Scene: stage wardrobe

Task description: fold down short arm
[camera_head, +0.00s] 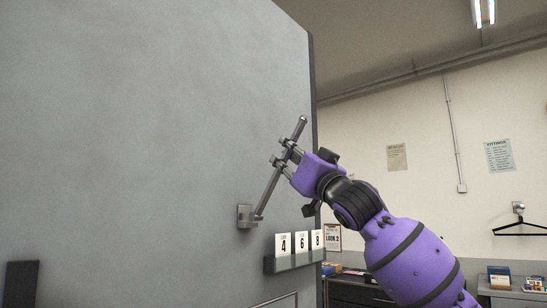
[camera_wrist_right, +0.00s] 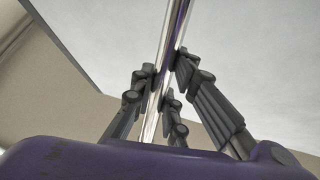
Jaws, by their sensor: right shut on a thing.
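The short arm (camera_head: 268,191) is a thin metal rod on a wall bracket (camera_head: 246,217) fixed to the large grey panel. It tilts up and to the right from the bracket, ending in a rounded tip. My right gripper (camera_head: 283,157) is shut on the rod in its upper half. In the right wrist view the shiny rod (camera_wrist_right: 173,40) runs up between the dark fingers of my right gripper (camera_wrist_right: 165,85). My left gripper is not in view.
A small rack (camera_head: 292,262) with numbered cards 4, 6 and 8 sits on the panel below the rod. The panel's dark edge (camera_head: 313,80) is just right of my gripper. A counter (camera_head: 360,292) with boxes stands behind my right arm. A hanger (camera_head: 520,226) hangs far right.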

